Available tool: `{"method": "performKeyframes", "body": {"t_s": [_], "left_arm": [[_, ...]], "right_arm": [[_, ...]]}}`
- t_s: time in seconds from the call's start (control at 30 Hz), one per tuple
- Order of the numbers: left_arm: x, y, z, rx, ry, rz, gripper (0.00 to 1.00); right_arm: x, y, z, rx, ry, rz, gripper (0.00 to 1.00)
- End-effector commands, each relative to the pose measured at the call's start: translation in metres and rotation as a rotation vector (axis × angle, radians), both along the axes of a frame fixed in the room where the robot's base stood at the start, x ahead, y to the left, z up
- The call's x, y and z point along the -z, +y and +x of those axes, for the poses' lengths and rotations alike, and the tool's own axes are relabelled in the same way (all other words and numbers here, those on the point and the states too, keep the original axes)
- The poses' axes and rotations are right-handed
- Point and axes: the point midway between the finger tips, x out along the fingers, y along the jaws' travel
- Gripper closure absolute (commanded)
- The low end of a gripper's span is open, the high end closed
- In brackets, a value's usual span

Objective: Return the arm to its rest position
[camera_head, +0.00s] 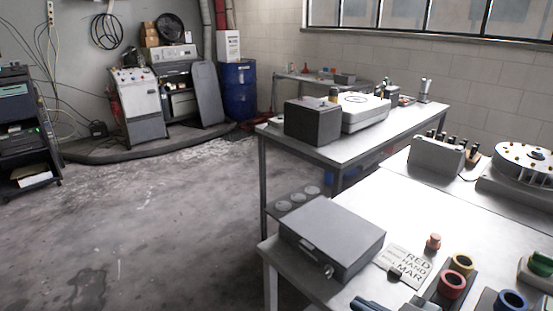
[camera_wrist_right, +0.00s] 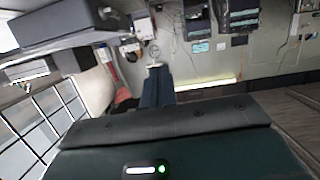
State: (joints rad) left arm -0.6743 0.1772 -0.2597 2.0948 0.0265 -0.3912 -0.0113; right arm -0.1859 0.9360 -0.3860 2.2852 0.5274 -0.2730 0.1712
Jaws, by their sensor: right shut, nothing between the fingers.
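My right gripper (camera_head: 368,303) shows only as a small dark blue-grey piece at the bottom edge of the head view, in front of the grey case. It is shut with nothing in it. Most of it and the rest of the right arm are outside the picture. The right wrist view is tilted and shows the room, with a dark surface with a small green light filling its lower part. My left gripper is in neither view.
A grey case (camera_head: 331,238) lies at the near bench's left corner. Open floor (camera_head: 150,225) lies left of the bench.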

Motion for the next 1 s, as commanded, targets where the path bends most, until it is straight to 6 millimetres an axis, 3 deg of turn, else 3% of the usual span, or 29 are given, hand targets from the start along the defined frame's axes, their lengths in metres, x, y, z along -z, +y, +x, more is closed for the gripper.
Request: {"method": "performKeyframes", "body": {"t_s": [0.37, 0.63, 0.8, 1.0], "left_arm": [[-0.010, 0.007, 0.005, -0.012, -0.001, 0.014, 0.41], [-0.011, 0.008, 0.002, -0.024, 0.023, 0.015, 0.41], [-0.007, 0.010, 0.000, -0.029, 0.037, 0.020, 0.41], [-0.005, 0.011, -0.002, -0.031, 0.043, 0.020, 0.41]], "right_arm": [[0.074, 0.004, -0.021, 0.204, 0.110, -0.001, 1.00], [0.151, 0.008, -0.074, 0.392, 0.291, -0.079, 1.00], [0.171, 0.010, -0.093, 0.434, 0.347, -0.110, 1.00], [0.173, 0.010, -0.095, 0.437, 0.351, -0.116, 1.00]]}}
